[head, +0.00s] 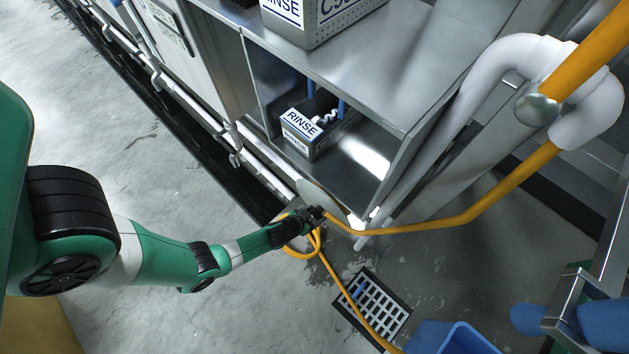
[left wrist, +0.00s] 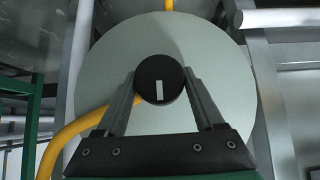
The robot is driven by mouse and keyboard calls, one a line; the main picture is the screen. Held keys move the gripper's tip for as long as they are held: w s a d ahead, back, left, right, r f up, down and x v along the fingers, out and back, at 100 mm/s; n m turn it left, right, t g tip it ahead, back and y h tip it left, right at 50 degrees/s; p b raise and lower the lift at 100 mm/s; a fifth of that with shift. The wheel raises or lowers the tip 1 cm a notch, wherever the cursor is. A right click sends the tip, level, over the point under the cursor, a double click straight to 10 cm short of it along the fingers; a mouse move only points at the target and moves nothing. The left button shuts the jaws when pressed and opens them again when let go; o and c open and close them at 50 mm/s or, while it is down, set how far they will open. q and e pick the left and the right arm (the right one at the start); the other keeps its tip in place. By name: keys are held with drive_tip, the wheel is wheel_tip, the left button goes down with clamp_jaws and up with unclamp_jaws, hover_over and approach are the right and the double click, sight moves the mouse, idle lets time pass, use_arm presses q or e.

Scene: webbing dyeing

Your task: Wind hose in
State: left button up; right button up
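A yellow-orange hose (head: 420,228) runs from the upper right down to my left gripper (head: 316,214). In the left wrist view, a pale round reel disc (left wrist: 225,75) fills the middle, with a black knob (left wrist: 160,72) carrying a white mark. My left gripper's two fingers (left wrist: 160,85) stand apart on either side of the knob; whether they press on it is unclear. The hose (left wrist: 75,130) curves in from the left there. My right gripper is not in view.
A steel bench (head: 400,75) holds a box marked RINSE (head: 320,20), with another RINSE box (head: 312,130) on its lower shelf. White pipes (head: 520,55) stand right. A floor grate (head: 385,305) and blue bin (head: 455,340) lie below. Floor at left is clear.

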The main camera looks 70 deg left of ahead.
use_arm(q)
drive_tip(key=c, duration=0.7)
drive_tip(key=shift+s+d+f, duration=0.1)
drive_tip(key=shift+s+f, duration=0.05)
drive_tip(key=shift+m+g+y, duration=0.6)
drive_tip(key=shift+m+y, duration=0.2)
drive_tip(key=shift+y, duration=0.4)
drive_tip(key=shift+f+m+g+y, duration=0.15)
drive_tip(key=shift+m+g+y, duration=0.3)
drive_tip(key=shift+y, duration=0.65)
drive_tip(key=shift+c, duration=0.2)
drive_tip(key=shift+w, duration=0.2)
drive_tip(key=shift+w+r, duration=0.1)
drive_tip(key=shift+r, duration=0.15)
